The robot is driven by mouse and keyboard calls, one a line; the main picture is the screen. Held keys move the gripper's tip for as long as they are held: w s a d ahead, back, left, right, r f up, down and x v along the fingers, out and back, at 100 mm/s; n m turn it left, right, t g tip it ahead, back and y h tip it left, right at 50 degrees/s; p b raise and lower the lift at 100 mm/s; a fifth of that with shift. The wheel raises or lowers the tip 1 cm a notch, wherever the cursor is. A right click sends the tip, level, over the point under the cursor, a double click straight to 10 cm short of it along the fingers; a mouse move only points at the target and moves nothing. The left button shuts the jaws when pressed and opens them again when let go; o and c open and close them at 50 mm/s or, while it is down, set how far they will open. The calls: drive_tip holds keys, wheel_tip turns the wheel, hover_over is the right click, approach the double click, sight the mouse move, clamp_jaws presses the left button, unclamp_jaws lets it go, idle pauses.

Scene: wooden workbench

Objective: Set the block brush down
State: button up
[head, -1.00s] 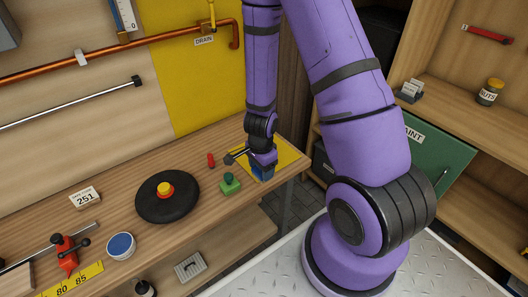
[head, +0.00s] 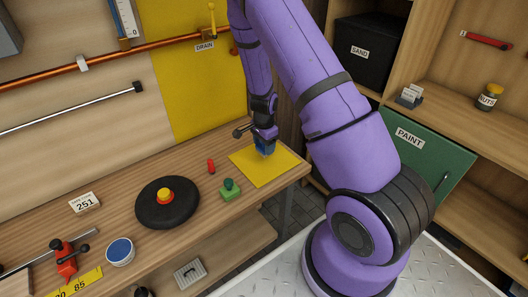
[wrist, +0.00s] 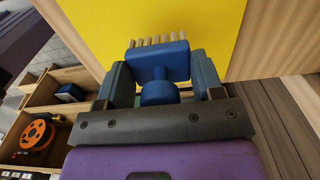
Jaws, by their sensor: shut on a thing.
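The block brush (wrist: 158,62) is a blue block with a round knob and pale bristles. My gripper (wrist: 162,82) is shut on its knob, with one dark finger on each side in the wrist view. In the head view the blue brush (head: 264,149) shows below my gripper (head: 264,138), over the back part of a yellow mat (head: 268,174) on the bench. The bristles are hidden in the head view. I cannot tell whether the brush touches the mat or hangs just above it.
A green knobbed block (head: 230,191) and a small red item (head: 211,166) stand left of the mat. Further left are a black disc (head: 150,212) with a red-and-yellow knob and a blue-topped round tin (head: 120,250). The mat's front part is clear.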

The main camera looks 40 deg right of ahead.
wheel_tip(320, 180, down, 4)
drive_tip(key=shift+r, duration=0.25)
drive_tip(key=o, duration=0.8)
drive_tip(key=shift+o, duration=0.2)
drive_tip(key=r, duration=1.2)
drive_tip(key=shift+a+r, duration=0.2)
drive_tip(key=s+a+r+n+t+y, duration=0.1)
drive_tip(key=s+a+r+n, duration=0.15)
drive_tip(key=r, duration=0.45)
drive_tip(key=s+a+r+n, duration=0.2)
drive_tip(key=a+r+n, duration=0.15)
drive_tip(key=r, duration=0.45)
drive_tip(key=s+a+r+n+t+y, duration=0.1)
drive_tip(key=s+a+r+n, duration=0.15)
drive_tip(key=r, duration=0.45)
drive_tip(key=s+a+r+n+t+h, duration=0.1)
drive_tip(key=s+r+n, duration=0.3)
drive_tip(key=s, duration=0.6)
drive_tip(key=s+a+r+n+t+h, duration=0.1)
drive_tip(key=s+a+r+n+t, duration=0.1)
drive_tip(key=s+r+n, duration=0.3)
drive_tip(key=s+a+r, duration=0.1)
drive_tip(key=s+r, duration=0.2)
drive_tip(key=s, duration=0.2)
drive_tip(key=shift+s+r, duration=0.3)
drive_tip(key=shift+r, duration=0.05)
